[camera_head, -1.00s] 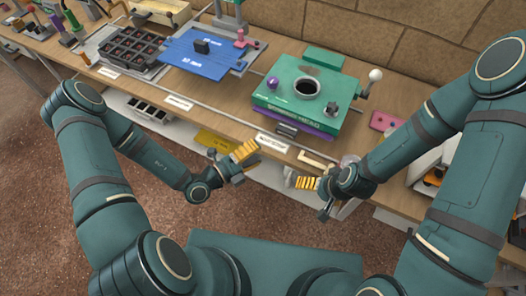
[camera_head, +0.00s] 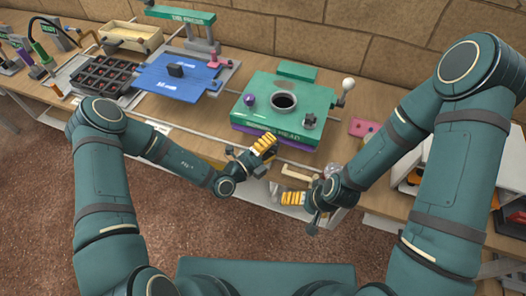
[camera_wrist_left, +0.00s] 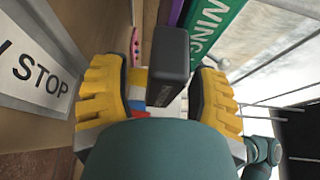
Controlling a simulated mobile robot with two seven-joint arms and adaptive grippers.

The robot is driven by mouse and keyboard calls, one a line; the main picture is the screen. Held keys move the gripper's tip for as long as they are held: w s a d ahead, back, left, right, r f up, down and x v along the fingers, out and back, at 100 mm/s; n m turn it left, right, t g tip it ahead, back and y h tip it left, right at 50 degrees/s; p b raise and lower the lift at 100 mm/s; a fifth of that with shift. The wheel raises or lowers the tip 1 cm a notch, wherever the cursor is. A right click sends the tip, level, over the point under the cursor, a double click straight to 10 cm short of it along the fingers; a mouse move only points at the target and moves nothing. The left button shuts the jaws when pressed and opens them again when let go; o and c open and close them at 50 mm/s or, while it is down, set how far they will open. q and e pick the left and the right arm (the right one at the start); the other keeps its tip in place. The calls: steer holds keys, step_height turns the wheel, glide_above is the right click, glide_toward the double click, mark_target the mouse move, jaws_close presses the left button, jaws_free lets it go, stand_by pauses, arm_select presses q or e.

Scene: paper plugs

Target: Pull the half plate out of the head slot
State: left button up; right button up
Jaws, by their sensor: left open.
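The green head (camera_head: 289,106) stands on the bench, with a round dark opening on top and a purple layer (camera_head: 243,128) beneath its front edge. A dark grey block (camera_wrist_left: 168,65) shows between the fingers in the left wrist view, near the green head's lettered side (camera_wrist_left: 213,30); I cannot tell whether it belongs to the half plate. My left gripper (camera_head: 264,144) is at the head's front edge; it is open, its yellow fingers on either side of the block (camera_wrist_left: 158,95). In the head view it hides the block. My right gripper (camera_head: 291,197) is beside the bench front; its opening is unclear.
A label ending in "STOP" (camera_wrist_left: 38,72) lies beside the left gripper. A blue plate (camera_head: 178,78) and a dark compartment tray (camera_head: 104,78) are to the left. A pink piece (camera_head: 364,128) lies right of the head. A white-knobbed lever (camera_head: 347,84) stands at the head's right.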

arm_select(q)
steer(key=shift+w+d, duration=0.15)
jaws_close()
stand_by(0.5)
stand_by(0.4)
